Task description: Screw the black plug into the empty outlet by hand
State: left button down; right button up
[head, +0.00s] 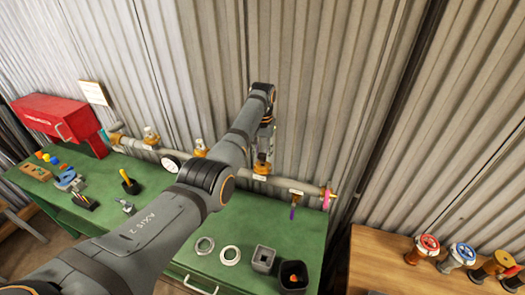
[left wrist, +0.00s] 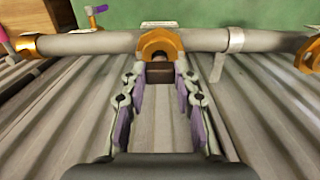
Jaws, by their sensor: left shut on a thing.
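My left gripper (head: 265,140) is at the pipe, above an orange outlet fitting (head: 262,168). In the left wrist view, the left gripper (left wrist: 161,76) is shut on the dark plug (left wrist: 160,70). The plug is right at the mouth of the orange outlet (left wrist: 158,42) and lines up with it. I cannot tell whether its thread is engaged. In the head view the plug is hard to make out among the fingers. The grey pipe (left wrist: 90,43) runs across behind the outlet. My right gripper is in neither view.
The green bench (head: 140,225) below holds two rings (head: 230,255), a grey square block (head: 263,258) and a black bin (head: 293,277). A pink wheel (head: 328,197) ends the pipe. A gauge (head: 170,163) and a corrugated wall (head: 320,90) are close by.

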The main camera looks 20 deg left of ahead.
pick_arm(q)
jog(key=shift+f, duration=1.05)
jog(key=m, duration=0.4)
jog(key=shift+m, duration=0.9)
jog(key=m, duration=0.2)
jog(key=shift+m, duration=0.4)
jog(key=m, duration=0.2)
jog(key=shift+w+m, duration=0.1)
jog(key=shift+m, duration=0.3)
